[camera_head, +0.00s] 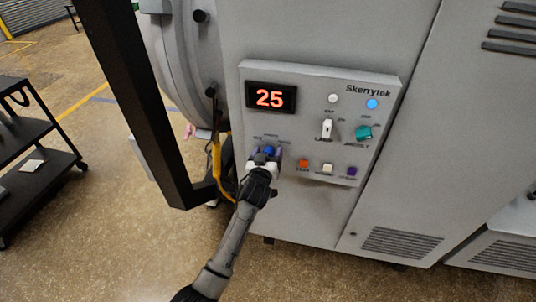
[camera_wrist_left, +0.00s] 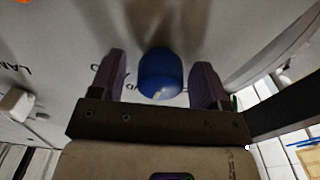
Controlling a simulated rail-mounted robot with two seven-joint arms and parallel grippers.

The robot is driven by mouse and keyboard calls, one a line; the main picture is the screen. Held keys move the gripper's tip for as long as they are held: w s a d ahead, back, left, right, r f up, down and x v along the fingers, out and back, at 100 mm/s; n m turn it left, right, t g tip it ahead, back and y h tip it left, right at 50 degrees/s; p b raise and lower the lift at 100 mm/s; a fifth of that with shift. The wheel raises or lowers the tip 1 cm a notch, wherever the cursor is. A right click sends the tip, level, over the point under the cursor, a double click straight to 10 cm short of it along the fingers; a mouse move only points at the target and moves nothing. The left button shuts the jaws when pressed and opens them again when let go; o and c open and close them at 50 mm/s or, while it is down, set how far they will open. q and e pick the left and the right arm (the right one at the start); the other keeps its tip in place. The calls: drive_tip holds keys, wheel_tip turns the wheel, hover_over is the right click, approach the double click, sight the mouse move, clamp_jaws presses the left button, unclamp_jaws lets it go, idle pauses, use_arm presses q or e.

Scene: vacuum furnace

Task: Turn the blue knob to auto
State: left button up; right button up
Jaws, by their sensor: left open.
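The blue knob (camera_head: 268,151) sits at the lower left of the furnace's control panel (camera_head: 310,84). In the left wrist view the blue knob (camera_wrist_left: 160,73) lies between the two fingers, with a pale pointer mark on its lower edge. My left gripper (camera_head: 264,158) is at the panel, its fingers on either side of the knob. In the wrist view the left gripper (camera_wrist_left: 160,82) is open, with a gap visible on both sides of the knob. The labels around the knob are partly hidden and too small to read. My right gripper is not in view.
The panel also holds a red "25" display (camera_head: 270,97), a white switch (camera_head: 327,129), a teal knob (camera_head: 363,132), and orange (camera_head: 303,163), white (camera_head: 327,168) and purple (camera_head: 351,171) buttons. A yellow hose (camera_head: 217,168) hangs left of the gripper. A black cart (camera_head: 38,150) stands far left.

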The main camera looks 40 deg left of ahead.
use_arm(q)
drive_tip(key=c, duration=0.9)
drive_tip(key=m+p, duration=0.2)
drive_tip(key=m, duration=0.2)
drive_tip(key=shift+r+m, duration=0.1)
drive_tip(key=shift+m, duration=0.2)
drive_tip(key=m+p, duration=0.1)
drive_tip(key=m, duration=0.2)
drive_tip(key=shift+m, duration=0.4)
drive_tip(key=shift+d+m, duration=0.1)
drive_tip(key=shift+m, duration=0.6)
